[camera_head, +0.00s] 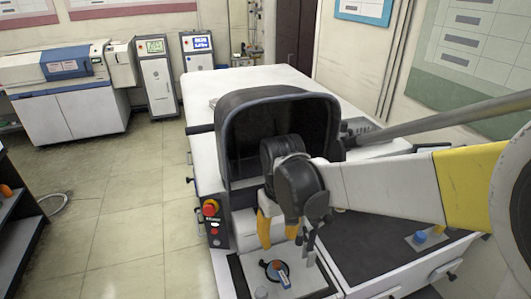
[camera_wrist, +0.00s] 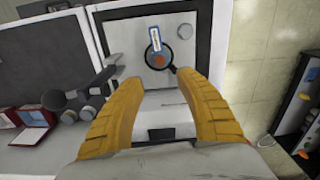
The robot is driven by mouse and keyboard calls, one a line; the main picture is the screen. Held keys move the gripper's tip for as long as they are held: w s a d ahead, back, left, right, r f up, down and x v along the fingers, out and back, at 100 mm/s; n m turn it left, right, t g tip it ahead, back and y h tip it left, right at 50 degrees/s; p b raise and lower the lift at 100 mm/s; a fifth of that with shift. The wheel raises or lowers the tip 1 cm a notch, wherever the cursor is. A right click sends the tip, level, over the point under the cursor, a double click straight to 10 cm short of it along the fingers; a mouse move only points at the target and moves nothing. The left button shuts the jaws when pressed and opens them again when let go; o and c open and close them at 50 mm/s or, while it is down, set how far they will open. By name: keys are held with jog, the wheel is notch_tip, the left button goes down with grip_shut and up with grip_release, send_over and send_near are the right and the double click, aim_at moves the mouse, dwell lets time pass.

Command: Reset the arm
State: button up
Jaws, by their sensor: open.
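My gripper (camera_head: 278,240) hangs in front of the dark hood of the spark stand (camera_head: 235,105), its yellow fingers pointing down. It is open and empty; in the wrist view its two fingers (camera_wrist: 148,80) are spread apart. Beyond and between the fingertips is a small round orange-brown piece (camera_wrist: 159,61) with a black ring and a blue-and-white handle-like part (camera_wrist: 154,38) on a light plate. The same fitting (camera_head: 279,271) shows below my gripper in the head view. The fingers appear apart from it. My arm hides part of the hood's opening.
A red emergency button (camera_head: 210,207) sits on the panel left of the hood. A blue-capped item (camera_head: 420,237) stands on the dark right worktop. In the wrist view, a red box (camera_wrist: 33,118) lies at left. Open floor (camera_head: 130,200) is left of the bench.

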jog(key=s+d+r+m+t, duration=0.4)
jog(key=s+d+r+t, duration=0.35)
jog(key=s+d, duration=0.5)
notch_tip(320, 180, down, 6)
jog(key=w+b, duration=0.1)
jog(key=b, duration=0.5)
jog(key=shift+w+d+b, duration=0.3)
jog(key=shift+w+d, duration=0.05)
jog(key=shift+d, duration=0.1)
jog(key=shift+r, duration=0.1)
